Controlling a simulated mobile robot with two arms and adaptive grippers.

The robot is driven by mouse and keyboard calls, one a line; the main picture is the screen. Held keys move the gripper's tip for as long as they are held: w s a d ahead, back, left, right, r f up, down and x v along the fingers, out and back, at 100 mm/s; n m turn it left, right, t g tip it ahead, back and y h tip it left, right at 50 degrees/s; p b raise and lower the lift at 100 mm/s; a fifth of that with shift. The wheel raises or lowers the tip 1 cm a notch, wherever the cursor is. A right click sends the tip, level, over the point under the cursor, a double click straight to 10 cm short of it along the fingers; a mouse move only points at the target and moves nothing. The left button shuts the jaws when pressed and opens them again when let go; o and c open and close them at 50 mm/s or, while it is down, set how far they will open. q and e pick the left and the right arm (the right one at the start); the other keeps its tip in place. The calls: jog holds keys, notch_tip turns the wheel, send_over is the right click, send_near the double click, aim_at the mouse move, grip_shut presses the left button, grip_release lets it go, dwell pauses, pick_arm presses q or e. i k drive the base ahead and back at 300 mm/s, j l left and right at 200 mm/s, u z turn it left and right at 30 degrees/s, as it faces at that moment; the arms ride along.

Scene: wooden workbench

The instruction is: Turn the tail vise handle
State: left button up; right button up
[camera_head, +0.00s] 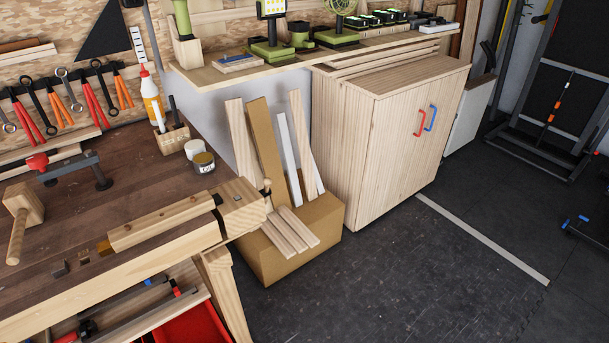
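The wooden workbench (125,165) fills the left of the head view. The tail vise (240,207) is a pale wooden block at the bench's right end. A small dark and wooden piece (267,187) sticks up at the vise's outer right side; it looks like part of the handle, but it is too small to be sure. The rest of the handle cannot be made out. Neither of my grippers is in view.
A cardboard box (290,250) with upright boards stands close to the vise's right side. A wooden cabinet (385,145) with red and blue handles stands behind it. A mallet (22,215), a clamp (65,165) and cans lie on the bench. Dark floor (400,280) is open at right.

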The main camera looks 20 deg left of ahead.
aim_at(266, 192)
jog(key=i+l+z, duration=0.3)
jog(key=i, duration=0.25)
jog(key=i+l+z, duration=0.15)
jog(key=i+z, duration=0.15)
jog(key=i, duration=0.25)
jog(key=i+u, duration=0.4)
jog(key=i+l+u, duration=0.15)
jog(key=i+u, duration=0.4)
jog(key=u, duration=0.3)
jog(key=i+u, duration=0.1)
jog(key=u, duration=0.4)
jog(key=i+l+u, duration=0.1)
jog(key=u, duration=0.35)
jog(key=i+l+u, duration=0.1)
jog(key=u, duration=0.4)
jog(key=i+l+u, duration=0.1)
jog(key=u, duration=0.35)
jog(key=l, duration=0.1)
